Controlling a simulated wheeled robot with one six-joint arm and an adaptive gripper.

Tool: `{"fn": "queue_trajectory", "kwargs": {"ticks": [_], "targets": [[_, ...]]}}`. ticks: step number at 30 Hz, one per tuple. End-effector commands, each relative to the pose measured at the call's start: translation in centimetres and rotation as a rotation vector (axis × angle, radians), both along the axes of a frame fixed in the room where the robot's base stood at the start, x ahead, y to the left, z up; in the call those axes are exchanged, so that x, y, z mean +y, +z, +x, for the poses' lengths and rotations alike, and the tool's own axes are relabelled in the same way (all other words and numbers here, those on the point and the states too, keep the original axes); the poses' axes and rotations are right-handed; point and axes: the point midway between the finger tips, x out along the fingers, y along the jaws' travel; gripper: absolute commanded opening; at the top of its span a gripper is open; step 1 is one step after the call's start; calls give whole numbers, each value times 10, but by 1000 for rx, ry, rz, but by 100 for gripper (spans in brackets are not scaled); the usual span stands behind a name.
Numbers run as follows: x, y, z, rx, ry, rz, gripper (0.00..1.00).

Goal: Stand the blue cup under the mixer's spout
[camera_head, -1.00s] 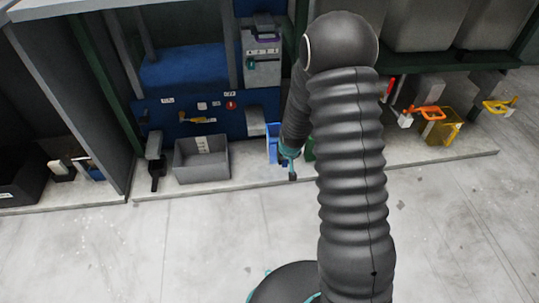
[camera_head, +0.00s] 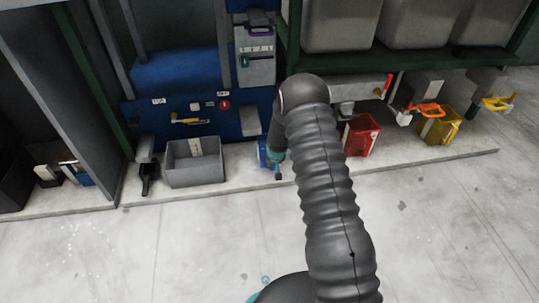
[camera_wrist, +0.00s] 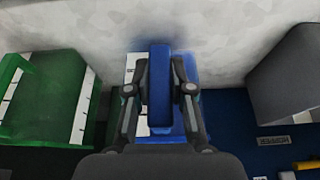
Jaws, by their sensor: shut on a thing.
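The blue cup (camera_head: 262,154) is mostly hidden behind my wrist in the head view. It appears low at the front of the blue mixer (camera_head: 178,118), just below the grey block that looks like its spout (camera_head: 250,122). My gripper (camera_head: 277,172) is beside the cup on its near side. In the wrist view my gripper (camera_wrist: 160,90) is shut on the cup's blue upright handle, one finger on each side. The cup's body (camera_wrist: 193,68) shows beyond the handle, with a white strip. I cannot tell whether the cup touches the ledge.
A green cup (camera_wrist: 52,98) is left of the blue cup in the wrist view. A grey bin (camera_head: 196,163) stands on the ledge (camera_head: 330,171), left of the blue cup in the head view. A red cup (camera_head: 360,136) and a yellow cup (camera_head: 441,126) are right. The front floor is clear.

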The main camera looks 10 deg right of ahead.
Motion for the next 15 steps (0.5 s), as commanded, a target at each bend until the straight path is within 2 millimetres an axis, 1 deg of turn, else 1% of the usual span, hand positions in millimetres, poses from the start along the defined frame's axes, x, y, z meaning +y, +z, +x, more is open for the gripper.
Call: {"fn": "queue_trajectory", "kwargs": {"ticks": [1,3,9,12,15], "targets": [[0,-1,12,-3,-1,0,0],[0,-1,26,-3,-1,0,0],[0,-1,64,-3,0,1,0],[1,-1,77,-2,0,1,0],[1,0,85,-2,0,1,0]]}}
